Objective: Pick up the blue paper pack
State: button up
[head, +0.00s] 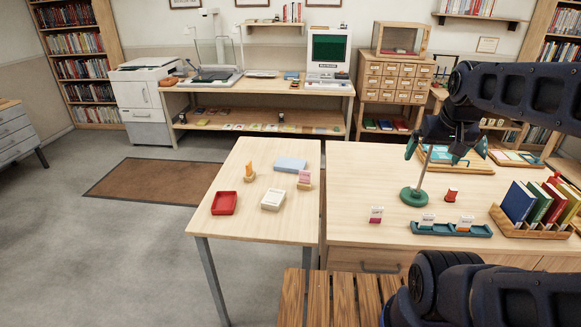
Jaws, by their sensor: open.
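A light blue flat block, which looks like the blue paper pack (290,164), lies on the light wooden side table (230,222) near its back edge. Nothing covers it. My gripper (436,152) is at the right, above the wider desk, with its fingers spread and pointing down. It is well to the right of the pack and apart from it. I see nothing held between the fingers.
A red tray (224,203), a cream block (273,199), an orange item (249,172) and a pink card holder (305,180) share the side table. A green-based rod stand (417,196) rises by my gripper. Books (540,203) stand at the right.

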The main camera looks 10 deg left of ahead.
jog(key=shift+w+r, duration=0.1)
jog(key=w+a+r+n+g, duration=0.1)
jog(key=w+a+r+n, duration=0.3)
jog(key=w, duration=0.9)
jog(key=w+a+n+g, duration=0.1)
jog(key=w+a+n, duration=0.35)
jog(key=w, duration=0.95)
jog(key=n+g, duration=0.3)
jog(key=n, duration=0.5)
send_over(290, 163)
notch_tip(290, 163, down, 33)
notch_tip(290, 163, down, 10)
jog(key=shift+w+d+f, duration=0.1)
jog(key=c, duration=0.9)
